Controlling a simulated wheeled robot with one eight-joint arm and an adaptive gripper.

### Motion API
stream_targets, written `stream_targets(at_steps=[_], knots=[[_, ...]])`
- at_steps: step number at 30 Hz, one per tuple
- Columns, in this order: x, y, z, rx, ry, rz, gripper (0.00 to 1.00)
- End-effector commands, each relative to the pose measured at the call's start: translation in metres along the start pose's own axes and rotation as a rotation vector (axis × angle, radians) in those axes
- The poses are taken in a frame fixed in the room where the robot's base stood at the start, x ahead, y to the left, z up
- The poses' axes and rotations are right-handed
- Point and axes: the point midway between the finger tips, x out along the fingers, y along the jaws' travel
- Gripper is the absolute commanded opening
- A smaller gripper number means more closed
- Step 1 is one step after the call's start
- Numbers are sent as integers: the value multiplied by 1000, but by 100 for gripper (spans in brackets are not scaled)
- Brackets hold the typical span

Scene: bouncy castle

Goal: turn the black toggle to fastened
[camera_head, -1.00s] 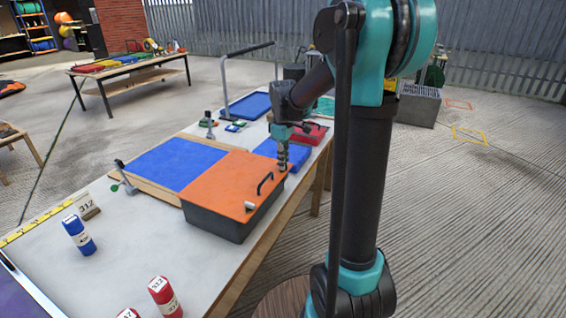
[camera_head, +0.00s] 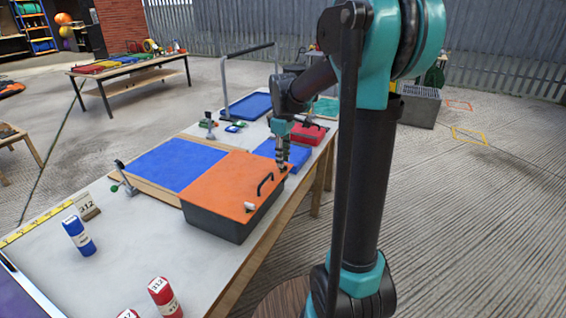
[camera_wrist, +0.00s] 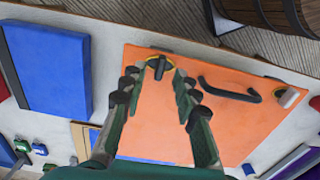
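The black toggle (camera_wrist: 157,64) sits on a yellow-edged round mount near the edge of an orange lid (camera_wrist: 200,125) in the wrist view. My gripper (camera_wrist: 157,76) is open, with one finger on each side of the toggle. I cannot tell whether either finger touches it. In the head view my gripper (camera_head: 283,166) points down at the far right corner of the orange lid (camera_head: 225,177), and it hides the toggle there. The lid covers a dark grey box (camera_head: 218,226) on the table.
The lid has a black handle (camera_head: 265,184) and a pale grey toggle (camera_head: 249,207) at its near end. A blue panel (camera_head: 178,165) lies to the left. A wooden barrel (camera_wrist: 272,10) is beyond the table edge.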

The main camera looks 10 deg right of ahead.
Motion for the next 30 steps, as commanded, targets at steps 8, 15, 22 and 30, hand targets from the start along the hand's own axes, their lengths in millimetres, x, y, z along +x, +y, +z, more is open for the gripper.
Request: stream_targets(at_steps=[8, 15, 22, 30], knots=[[-57, 0, 0, 0, 0, 0, 30], [-90, 0, 0, 0, 0, 0, 30], [-99, 0, 0, 0, 0, 0, 30], [-96, -1, 2, 8, 2, 3, 30]])
